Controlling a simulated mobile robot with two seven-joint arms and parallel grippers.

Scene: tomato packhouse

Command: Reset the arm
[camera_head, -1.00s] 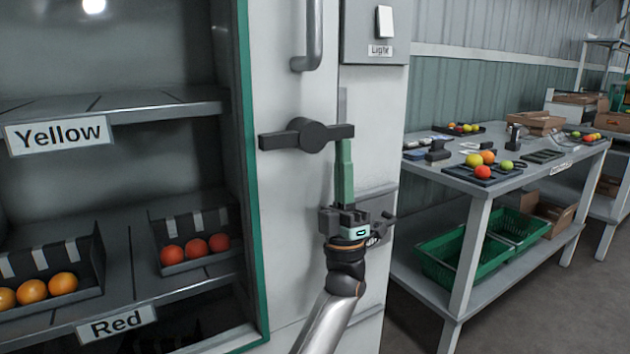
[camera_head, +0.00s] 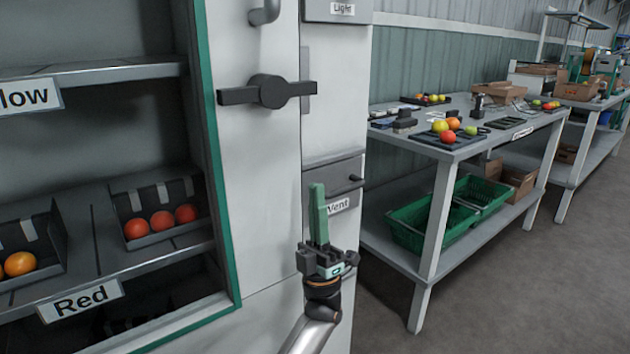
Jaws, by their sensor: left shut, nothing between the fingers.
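My left gripper (camera_head: 318,215) points upward in front of the pale cabinet, with its green fingers together and nothing between them. It is below and to the right of the dark turn handle (camera_head: 268,92), clear of it. The handle lies about level across the cabinet door (camera_head: 248,190). My right gripper does not show.
An open cabinet at left has shelves labelled "Yellow" and "Red" (camera_head: 80,301), with trays of tomatoes (camera_head: 160,222). A grey worktable (camera_head: 470,150) with trays of fruit stands at right, green crates (camera_head: 430,222) on its lower shelf. The floor at lower right is clear.

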